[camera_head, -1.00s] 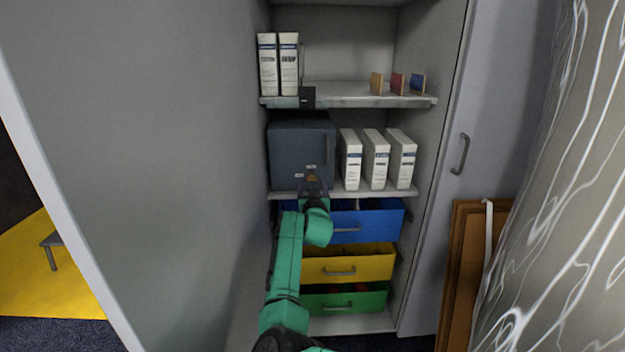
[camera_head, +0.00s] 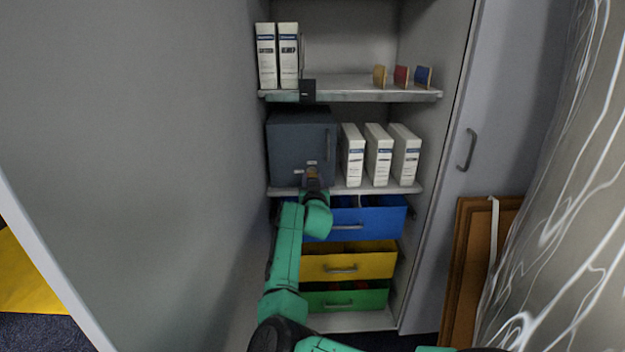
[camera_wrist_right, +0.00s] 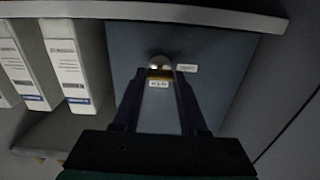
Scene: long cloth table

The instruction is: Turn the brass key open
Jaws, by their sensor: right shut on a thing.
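A dark grey-blue safe (camera_head: 292,140) stands on the middle shelf of the cabinet, its door shut with an upright handle (camera_head: 327,147). The brass key (camera_wrist_right: 160,73) sits at a round lock (camera_wrist_right: 160,62) on the safe's front. My right gripper (camera_head: 313,178) reaches up to the low front of the safe. In the right wrist view its two fingers (camera_wrist_right: 160,80) are shut on the key, which is mostly hidden between them. A small white label (camera_wrist_right: 158,84) shows between the fingers, and another (camera_wrist_right: 187,68) beside the lock. My left gripper is not in view.
Several white binders stand right of the safe (camera_head: 378,155) and on the upper shelf (camera_head: 277,55). Blue (camera_head: 365,218), yellow (camera_head: 348,262) and green (camera_head: 345,297) drawers lie below. Grey cabinet panels close in the left side and the right side.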

